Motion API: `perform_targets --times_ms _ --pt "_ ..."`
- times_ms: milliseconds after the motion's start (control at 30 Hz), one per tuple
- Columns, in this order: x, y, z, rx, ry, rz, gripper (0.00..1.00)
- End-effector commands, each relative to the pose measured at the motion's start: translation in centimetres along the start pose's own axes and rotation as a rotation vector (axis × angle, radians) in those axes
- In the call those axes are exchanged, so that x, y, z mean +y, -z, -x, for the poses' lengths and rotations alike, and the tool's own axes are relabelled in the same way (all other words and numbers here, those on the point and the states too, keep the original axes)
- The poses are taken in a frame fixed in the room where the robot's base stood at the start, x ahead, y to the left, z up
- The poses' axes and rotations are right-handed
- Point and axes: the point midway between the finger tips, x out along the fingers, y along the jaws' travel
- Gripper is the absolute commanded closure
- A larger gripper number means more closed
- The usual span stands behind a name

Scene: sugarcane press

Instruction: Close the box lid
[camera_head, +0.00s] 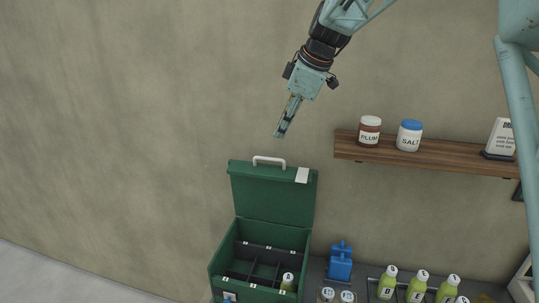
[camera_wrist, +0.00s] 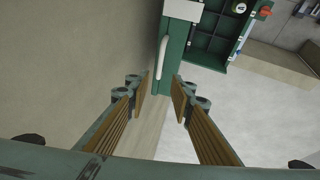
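The green box (camera_head: 212,270) stands on the work surface at the bottom of the head view, with dark compartments inside. Its lid (camera_head: 272,197) is open and stands up near the wall, with a white handle (camera_head: 269,160) on its top edge. In the wrist view, the lid (camera_wrist: 173,73) and handle (camera_wrist: 163,56) show beyond my fingertips, and the box interior (camera_wrist: 212,42) is at upper right. My gripper (camera_head: 280,134) hangs above the lid, apart from it. In the wrist view my gripper (camera_wrist: 160,92) has its two fingers spread with nothing between them.
A wooden shelf (camera_head: 432,157) at right holds a PLUM jar (camera_head: 369,131), a SALT jar (camera_head: 409,136) and a sign (camera_head: 500,138). A blue container (camera_head: 340,264) and several green bottles (camera_head: 417,287) stand right of the box. The wall left of the box is bare.

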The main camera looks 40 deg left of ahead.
Motion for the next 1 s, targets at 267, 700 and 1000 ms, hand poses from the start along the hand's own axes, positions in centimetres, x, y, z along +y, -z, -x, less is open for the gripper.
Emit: perform_targets --times_ms 267,700,1000 --pt "0.0 0.0 -0.9 -0.001 0.002 -0.001 0.79" --pt "-0.1 0.0 -5.7 -0.001 0.003 0.0 0.79" --pt "0.0 0.0 -9.5 -0.001 0.002 -0.001 0.79"
